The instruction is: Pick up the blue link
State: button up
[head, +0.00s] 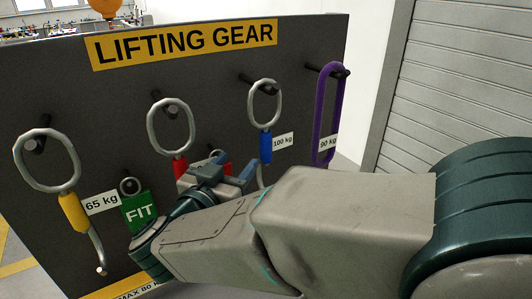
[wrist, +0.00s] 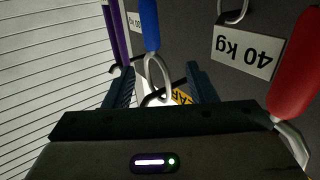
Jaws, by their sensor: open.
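The blue link (head: 265,147) hangs on the board by its metal ring, with a blue sleeve below and a tag reading 100 kg beside it. Its lower end is partly hidden by my arm in the head view. In the wrist view the blue link (wrist: 149,25) is upside down, its ring and a dark peg showing between the finger tips. My gripper (head: 232,178) is open and empty, in front of the board, below and left of the blue sleeve in the head view. In the wrist view the fingers of my gripper (wrist: 160,80) lie either side of the ring; depth is unclear.
A red-sleeved link (head: 181,167) hangs left of the blue one, and a purple sling (head: 328,115) right of it. A yellow-sleeved link (head: 73,212) hangs at far left near a green FIT tag (head: 139,212). A 40 kg tag (wrist: 245,52) is close by. A shutter (head: 460,75) stands right.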

aim_at(263, 141)
jog(key=shift+h, duration=0.3)
jog(key=x, duration=0.7)
jog(key=shift+w+d+f+p, duration=0.15)
jog(key=shift+w+d+p, duration=0.15)
jog(key=shift+d+p, duration=0.1)
jog(key=x, duration=0.5)
jog(key=shift+w+d+f+p, duration=0.2)
jog(key=shift+d+f+p, duration=0.1)
jog(key=shift+p, duration=0.05)
jog(key=shift+r, duration=0.1)
grip_shut()
